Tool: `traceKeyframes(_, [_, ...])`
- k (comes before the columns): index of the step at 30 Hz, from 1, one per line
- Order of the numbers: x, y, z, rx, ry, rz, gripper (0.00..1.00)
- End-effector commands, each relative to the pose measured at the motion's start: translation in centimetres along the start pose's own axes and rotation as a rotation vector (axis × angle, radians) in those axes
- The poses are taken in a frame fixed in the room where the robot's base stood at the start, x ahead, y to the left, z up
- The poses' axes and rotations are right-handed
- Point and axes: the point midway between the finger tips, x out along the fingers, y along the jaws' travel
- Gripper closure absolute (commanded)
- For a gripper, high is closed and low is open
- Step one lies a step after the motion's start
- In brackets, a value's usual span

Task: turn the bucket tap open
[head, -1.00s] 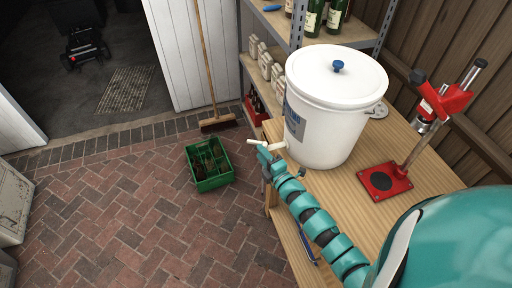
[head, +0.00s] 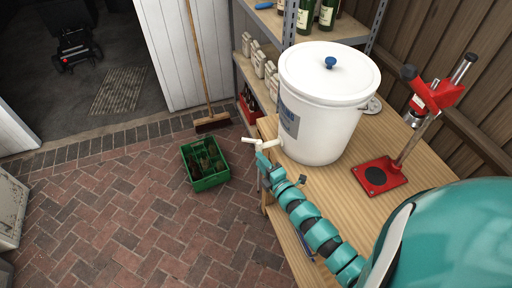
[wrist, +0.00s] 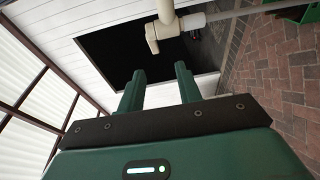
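The white lidded bucket (head: 327,125) stands on the wooden bench, with a blue knob on its lid. Its cream tap (head: 265,143) sticks out from the lower left side, over the bench edge. In the wrist view the tap (wrist: 178,24) shows at the top, just beyond my fingertips. My gripper (head: 262,158) is right below and beside the tap. In the wrist view its two green fingers (wrist: 158,82) stand apart with a clear gap between them, and nothing is between them. Whether a finger touches the tap cannot be told.
A green crate with bottles (head: 205,163) stands on the brick floor to the left. A red bottle capper (head: 380,177) stands on the wooden bench (head: 335,208). A metal shelf with bottles is behind the bucket. A broom (head: 212,122) leans on the white door.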

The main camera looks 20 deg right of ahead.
Motion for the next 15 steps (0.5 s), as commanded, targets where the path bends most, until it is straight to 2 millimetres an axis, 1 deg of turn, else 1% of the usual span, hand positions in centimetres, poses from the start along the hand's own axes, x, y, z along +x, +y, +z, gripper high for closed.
traceKeyframes(1, [0.7, 0.0, -0.9, -0.006, -0.005, -0.013, 0.65])
traceKeyframes(3, [1.7, -0.3, -2.1, -0.018, -0.031, -0.039, 0.65])
traceKeyframes(6, [3.0, -1.7, -3.8, -0.036, -0.081, -0.069, 0.65])
traceKeyframes(10, [4.0, -2.6, -5.7, -0.051, -0.153, -0.090, 0.65])
traceKeyframes(15, [4.5, -2.9, -8.1, -0.055, -0.243, -0.089, 0.65])
